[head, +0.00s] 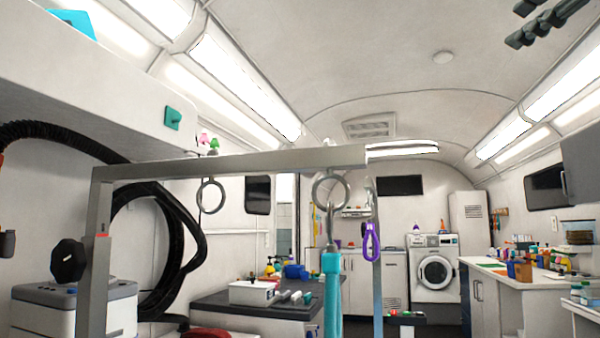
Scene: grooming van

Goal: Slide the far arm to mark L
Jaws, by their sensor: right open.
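A grey metal grooming frame (240,162) crosses the view, with an upright post (95,280) at the left and a long top bar running right. A black knob (70,260) sits beside the left post. A small red mark (103,235) shows on that post. Two grey rings hang from the bar, one at the left (211,195) and one nearer the right end (331,190). I cannot make out a letter L or tell which part is the far arm. My right gripper (520,23) is open and empty at the upper right, apart from the frame. My left gripper is out of view.
A dark-topped table (215,304) with a white box (253,292) stands behind the frame. A teal strap (331,290) and a purple loop (371,242) hang near the bar's right end. A black hose (180,225) curves at left. A counter with bottles (535,280) stands right.

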